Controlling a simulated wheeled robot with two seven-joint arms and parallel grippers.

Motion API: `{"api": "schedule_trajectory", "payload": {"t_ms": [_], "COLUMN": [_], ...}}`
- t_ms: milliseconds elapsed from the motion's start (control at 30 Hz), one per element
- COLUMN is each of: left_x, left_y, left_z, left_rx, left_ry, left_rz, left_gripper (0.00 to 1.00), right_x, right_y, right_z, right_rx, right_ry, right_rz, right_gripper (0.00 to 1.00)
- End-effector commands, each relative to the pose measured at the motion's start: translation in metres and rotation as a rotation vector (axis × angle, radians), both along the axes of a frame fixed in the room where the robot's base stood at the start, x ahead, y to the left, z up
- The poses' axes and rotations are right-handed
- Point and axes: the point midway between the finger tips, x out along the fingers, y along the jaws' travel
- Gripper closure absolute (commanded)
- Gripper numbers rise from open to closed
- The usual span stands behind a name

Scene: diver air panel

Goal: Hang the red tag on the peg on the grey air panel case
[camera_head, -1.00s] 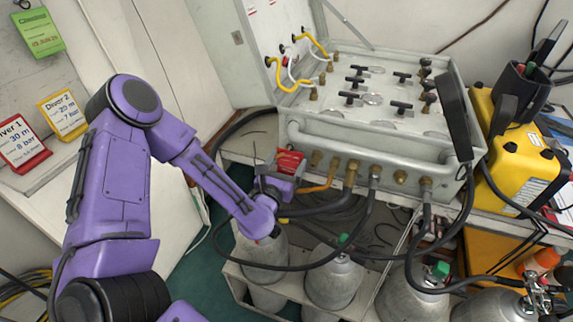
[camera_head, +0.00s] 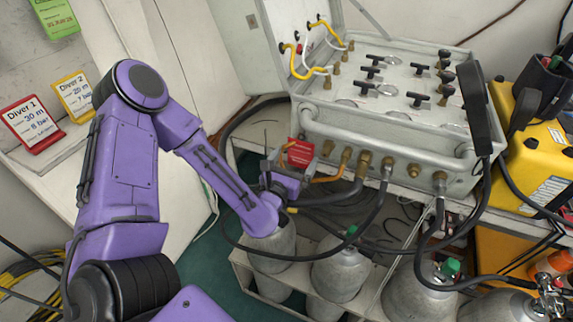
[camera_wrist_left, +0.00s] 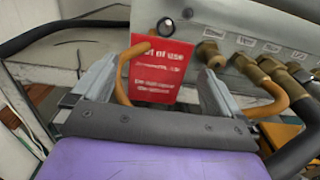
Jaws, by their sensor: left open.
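The red tag (camera_head: 300,153) with white print is at the left end of the front of the grey air panel case (camera_head: 390,139). In the left wrist view the tag (camera_wrist_left: 158,75) hangs nearly upright. A round, dark-ended peg (camera_wrist_left: 166,27) shows at its top edge, and the tag appears to hang on it; its hole is not clear. My left gripper (camera_head: 298,163) is open. Its two fingers stand apart on either side of the tag, with gaps between them and the tag. My right gripper is not in view.
Brass fittings (camera_head: 364,160) with orange and black hoses run along the case front, right of the tag. Grey cylinders (camera_head: 340,275) stand below. A yellow case (camera_head: 530,160) is at the right. Red and yellow diver cards (camera_head: 35,125) are at the left.

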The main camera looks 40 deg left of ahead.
Motion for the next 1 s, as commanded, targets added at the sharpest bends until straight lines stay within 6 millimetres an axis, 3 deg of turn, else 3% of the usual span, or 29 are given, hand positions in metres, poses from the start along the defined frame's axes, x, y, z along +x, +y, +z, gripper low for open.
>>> {"api": "schedule_trajectory", "payload": {"t_ms": [133,267,300,500,1000], "left_x": [-0.029,-0.056,-0.058,-0.072,-0.077], "left_y": [-0.007,-0.013,-0.014,-0.017,-0.019], "left_z": [-0.004,-0.001,0.003,0.002,-0.001], "left_rx": [-0.003,-0.002,0.003,0.005,0.047], "left_ry": [0.000,0.003,0.003,0.002,0.011], "left_rz": [0.000,-0.001,-0.001,0.000,-0.002], "left_gripper": [0.00,0.00,0.00,0.00,0.00], "right_x": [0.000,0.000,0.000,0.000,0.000], "right_y": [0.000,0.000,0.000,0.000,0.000], "right_z": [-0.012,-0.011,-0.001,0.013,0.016], "right_rx": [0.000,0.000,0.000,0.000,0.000], "right_ry": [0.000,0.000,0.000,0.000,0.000], "right_rz": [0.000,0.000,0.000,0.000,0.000], "right_gripper": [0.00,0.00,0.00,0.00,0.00]}}
